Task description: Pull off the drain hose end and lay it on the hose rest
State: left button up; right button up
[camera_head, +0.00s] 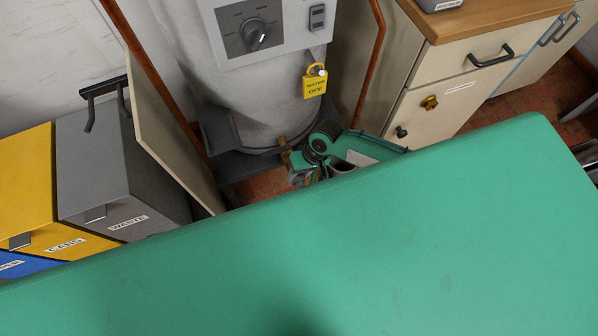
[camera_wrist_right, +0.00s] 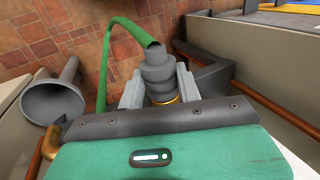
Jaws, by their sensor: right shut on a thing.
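My right gripper (camera_wrist_right: 160,88) is shut on the grey drain hose end (camera_wrist_right: 157,62) in the right wrist view, with one pale finger on each side of it. The green hose (camera_wrist_right: 118,38) bends from the hose end and runs down to the left across the floor. A brass ring (camera_wrist_right: 166,99) shows just below the hose end; I cannot tell whether the two are joined. In the head view my right gripper (camera_head: 303,168) is low beside the tank, and its fingertips and the hose are hidden. I cannot identify the hose rest for sure. My left gripper is out of view.
A grey tank (camera_head: 240,95) with a yellow tag (camera_head: 314,86) stands behind the gripper. A dark two-pronged bracket (camera_head: 103,92) is above the grey waste bin (camera_head: 130,175). A cabinet (camera_head: 445,95) stands right. A grey funnel (camera_wrist_right: 54,101) is left in the wrist view.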

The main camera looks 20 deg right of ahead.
jog(key=shift+s, duration=0.35)
jog(key=shift+s+d+p, duration=0.1)
jog(key=shift+s+p, duration=1.75)
jog(key=shift+s, duration=0.35)
